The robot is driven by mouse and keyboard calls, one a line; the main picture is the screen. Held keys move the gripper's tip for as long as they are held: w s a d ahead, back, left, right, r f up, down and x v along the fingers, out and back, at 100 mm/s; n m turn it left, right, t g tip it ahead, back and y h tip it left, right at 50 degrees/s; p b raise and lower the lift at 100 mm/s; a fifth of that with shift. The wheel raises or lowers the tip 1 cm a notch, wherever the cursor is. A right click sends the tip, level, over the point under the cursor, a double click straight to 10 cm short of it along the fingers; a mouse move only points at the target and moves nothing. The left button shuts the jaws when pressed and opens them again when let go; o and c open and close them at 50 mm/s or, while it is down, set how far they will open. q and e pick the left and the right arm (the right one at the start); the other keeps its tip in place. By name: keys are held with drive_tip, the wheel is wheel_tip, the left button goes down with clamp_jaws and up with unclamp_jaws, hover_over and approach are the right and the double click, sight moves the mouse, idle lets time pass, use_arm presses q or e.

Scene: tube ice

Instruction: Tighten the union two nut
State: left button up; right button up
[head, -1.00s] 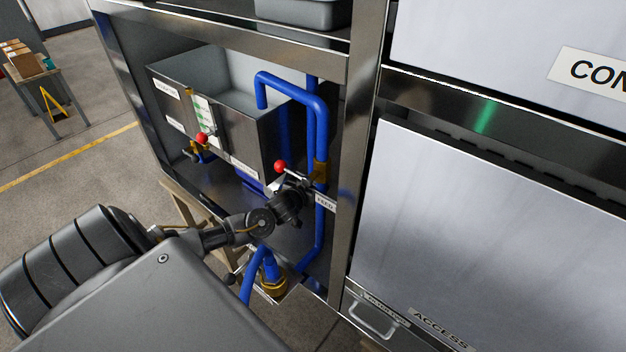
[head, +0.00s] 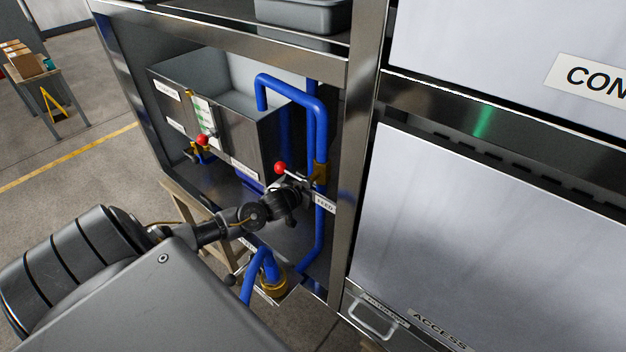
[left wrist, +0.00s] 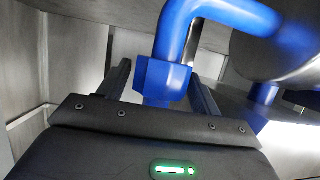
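In the left wrist view, a blue hexagonal nut (left wrist: 161,80) sits at the lower end of a bent blue pipe (left wrist: 190,25). My left gripper's fingers (left wrist: 161,86) stand on either side of this nut. A narrow gap shows between the left finger and the nut; the right finger looks very near or touching. In the head view my left gripper (head: 287,196) reaches into the steel frame beside the FEED label (head: 325,203). Its fingertips and the nut are hidden there behind my wrist. Which union this nut belongs to cannot be read. My right gripper is not in view.
A red-knobbed valve (head: 280,168) and a blue pipe with a brass fitting (head: 320,172) stand close to my gripper. A steel tank (head: 250,140) is behind. A frame post (head: 352,150) and access panel (head: 480,240) bound the right. Pipes and a brass fitting (head: 273,287) lie below.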

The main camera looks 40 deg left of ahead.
use_arm(q)
drive_tip(key=shift+o, duration=0.6)
drive_tip(key=shift+s, duration=0.25)
drive_tip(key=v, duration=1)
drive_tip(key=shift+r+b, duration=0.15)
drive_tip(key=shift+b, duration=0.2)
drive_tip(key=shift+s, duration=0.1)
